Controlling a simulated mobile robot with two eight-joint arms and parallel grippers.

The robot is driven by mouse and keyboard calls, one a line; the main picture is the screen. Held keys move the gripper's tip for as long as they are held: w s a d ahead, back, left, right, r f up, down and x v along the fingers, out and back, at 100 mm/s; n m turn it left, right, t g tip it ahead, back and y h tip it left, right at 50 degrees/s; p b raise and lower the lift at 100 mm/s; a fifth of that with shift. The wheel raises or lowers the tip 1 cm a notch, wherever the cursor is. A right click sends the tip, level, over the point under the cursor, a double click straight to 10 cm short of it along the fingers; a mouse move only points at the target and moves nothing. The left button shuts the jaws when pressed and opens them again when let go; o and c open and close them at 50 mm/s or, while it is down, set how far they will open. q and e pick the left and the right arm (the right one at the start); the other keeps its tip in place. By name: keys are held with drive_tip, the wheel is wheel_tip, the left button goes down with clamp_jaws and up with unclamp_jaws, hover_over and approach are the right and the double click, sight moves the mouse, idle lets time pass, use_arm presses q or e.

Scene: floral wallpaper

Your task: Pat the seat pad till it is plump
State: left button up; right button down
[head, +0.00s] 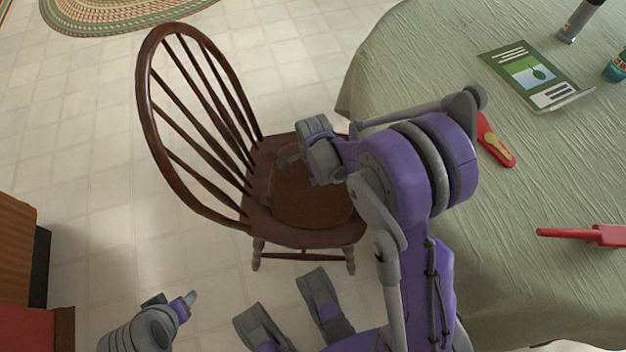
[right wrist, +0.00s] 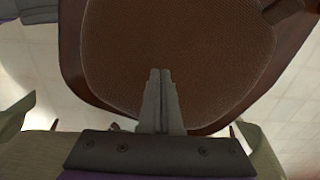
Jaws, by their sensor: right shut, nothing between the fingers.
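A round brown seat pad (head: 308,200) lies on the seat of a dark wooden spindle-back chair (head: 262,218). In the right wrist view the woven pad (right wrist: 180,50) fills most of the picture, on the dark wooden seat (right wrist: 72,60).
A table with a green cloth (head: 520,190) stands right of the chair. On it are a green booklet (head: 535,75), a red-handled item (head: 495,142) and a red tool (head: 590,235). A wooden cabinet (head: 15,250) is at the left edge; tiled floor is free between.

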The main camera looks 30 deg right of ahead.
sight(313, 188)
drive_tip(key=shift+f+b, duration=1.5)
drive_tip(key=shift+f, duration=0.3)
drive_tip(key=shift+r+p, duration=1.3)
drive_tip(key=shift+r, duration=0.5)
drive_tip(key=shift+f+b, duration=1.5)
drive_tip(key=shift+f, duration=0.35)
drive_tip(key=shift+r, duration=0.1)
